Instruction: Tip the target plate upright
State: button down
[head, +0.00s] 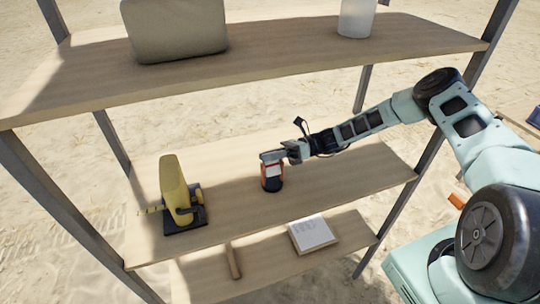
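I cannot make out any thing that is clearly a plate. My gripper (270,157) is above the middle shelf, at the top of a small dark, orange and white container (272,183). The container stands upright on the shelf. The fingers overlap its top in this view, so I cannot tell whether they touch or grip it. A flat white, book-like panel (313,233) lies on the bottom shelf. A yellow upright object on a dark base (175,190) stands at the left of the middle shelf.
The top shelf (290,45) holds a beige bag-like block (175,28) and a white cylinder (356,18). A thin brown rod (233,262) is on the bottom shelf. Grey posts frame the shelves. The middle shelf is clear right of the container. Sand surrounds the rack.

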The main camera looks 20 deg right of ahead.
dwell(0.3)
jog(key=shift+s+n+b, duration=0.3)
jog(key=shift+n+b, duration=0.7)
jog(key=shift+s+r+n+b, duration=0.15)
jog(key=shift+s+n+b, duration=0.2)
jog(key=shift+n+b, duration=0.5)
jog(key=shift+s+r+n+b, duration=0.1)
jog(key=shift+s+n+b, duration=0.3)
jog(key=shift+n, duration=0.75)
jog(key=c, duration=1.3)
grip_release()
